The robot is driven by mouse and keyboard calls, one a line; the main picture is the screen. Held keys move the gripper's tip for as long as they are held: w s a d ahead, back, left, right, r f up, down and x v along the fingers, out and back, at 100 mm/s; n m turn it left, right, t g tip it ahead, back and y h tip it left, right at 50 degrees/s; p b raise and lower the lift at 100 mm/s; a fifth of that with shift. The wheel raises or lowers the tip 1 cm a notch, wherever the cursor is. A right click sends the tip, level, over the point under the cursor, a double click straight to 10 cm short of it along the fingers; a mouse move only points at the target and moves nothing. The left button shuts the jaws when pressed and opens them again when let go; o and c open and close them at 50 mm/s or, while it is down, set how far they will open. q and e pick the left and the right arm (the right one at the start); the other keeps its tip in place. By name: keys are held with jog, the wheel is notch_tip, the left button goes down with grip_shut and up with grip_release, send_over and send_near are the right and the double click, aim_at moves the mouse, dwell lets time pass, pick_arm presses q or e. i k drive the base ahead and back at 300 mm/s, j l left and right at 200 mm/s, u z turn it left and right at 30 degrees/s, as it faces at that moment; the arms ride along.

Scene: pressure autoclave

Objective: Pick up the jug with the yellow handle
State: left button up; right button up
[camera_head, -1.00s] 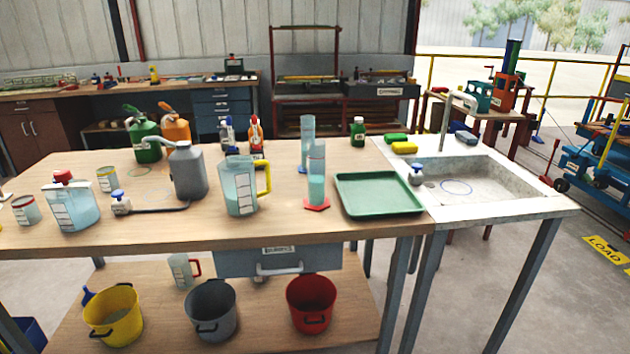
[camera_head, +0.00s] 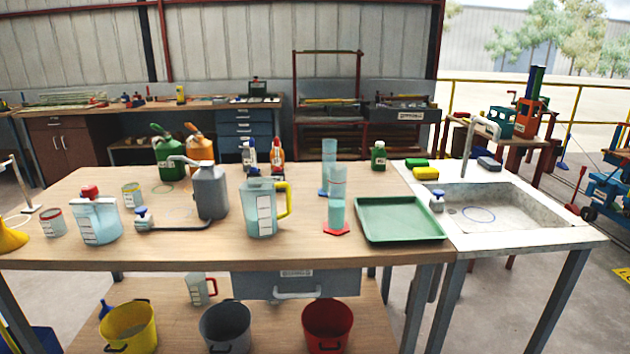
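The jug with the yellow handle (camera_head: 262,208) stands upright on the wooden workbench (camera_head: 310,253), near its front edge. It is clear with bluish contents and a white label, and its yellow handle (camera_head: 285,199) points right. A grey can with a spout (camera_head: 211,193) stands just left of it and slightly behind. Another clear jug with a red handle (camera_head: 197,289) stands on the lower shelf. Neither of my grippers is in view.
Right of the jug are measuring cylinders (camera_head: 337,205), a green tray (camera_head: 399,219) and a sink (camera_head: 490,208). A red-capped bottle (camera_head: 96,216) stands at left. Yellow (camera_head: 130,328), grey (camera_head: 226,328) and red (camera_head: 328,325) buckets sit below. Bench space in front of the jug is narrow.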

aim_at(258, 196)
jog(key=i+l, duration=0.2)
jog(key=l, duration=0.2)
jog(key=i+l, duration=0.2)
jog(key=l, duration=0.15)
jog(key=i+l+u, duration=0.1)
jog(key=l, duration=0.3)
jog(key=i+l, duration=0.25)
jog(key=l, duration=0.15)
